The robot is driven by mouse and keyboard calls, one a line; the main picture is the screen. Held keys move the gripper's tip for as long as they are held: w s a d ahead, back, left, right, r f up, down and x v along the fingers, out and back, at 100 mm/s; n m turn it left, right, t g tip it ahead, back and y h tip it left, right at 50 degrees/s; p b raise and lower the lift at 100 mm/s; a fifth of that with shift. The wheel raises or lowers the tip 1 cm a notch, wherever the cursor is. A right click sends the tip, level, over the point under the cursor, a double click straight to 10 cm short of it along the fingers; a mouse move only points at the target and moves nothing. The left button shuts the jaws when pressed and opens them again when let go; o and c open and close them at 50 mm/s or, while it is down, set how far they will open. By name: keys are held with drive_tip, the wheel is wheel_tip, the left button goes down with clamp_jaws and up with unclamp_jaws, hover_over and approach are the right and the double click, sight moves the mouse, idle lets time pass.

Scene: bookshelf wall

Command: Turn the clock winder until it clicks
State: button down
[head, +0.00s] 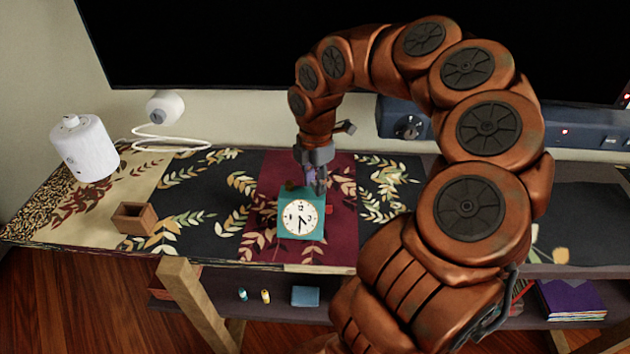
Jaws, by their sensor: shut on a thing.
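A teal clock (301,216) with a round cream dial stands on the dark red panel of the patterned cloth, its face toward me. My gripper (316,188) points down at the top rear of the clock. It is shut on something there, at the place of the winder. The winder itself is hidden behind the fingers and the clock body, so I cannot see its angle.
A small wooden box (134,218) and a white cylinder (84,148) stand at left on the cloth-covered table (190,215). A white round device (165,107) with a cable lies behind. A dark soundbar (400,120) and large screen (250,40) border the back. My arm covers the right side.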

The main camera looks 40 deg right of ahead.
drive_tip(key=m+b, duration=0.1)
drive_tip(key=m, duration=0.2)
drive_tip(key=shift+f+m, duration=0.15)
drive_tip(key=shift+m, duration=0.25)
drive_tip(key=m+b, duration=0.1)
drive_tip(key=m, duration=0.2)
drive_tip(key=shift+m+b, duration=0.3)
drive_tip(key=shift+b, duration=0.1)
drive_tip(key=m+b, duration=0.2)
drive_tip(key=m, duration=0.9)
drive_tip(key=shift+b, duration=0.35)
drive_tip(key=m, duration=0.3)
drive_tip(key=shift+m, duration=0.3)
drive_tip(key=m, duration=0.3)
drive_tip(key=shift+r, duration=0.2)
drive_tip(key=shift+m+p, duration=0.35)
drive_tip(key=shift+m, duration=1.85)
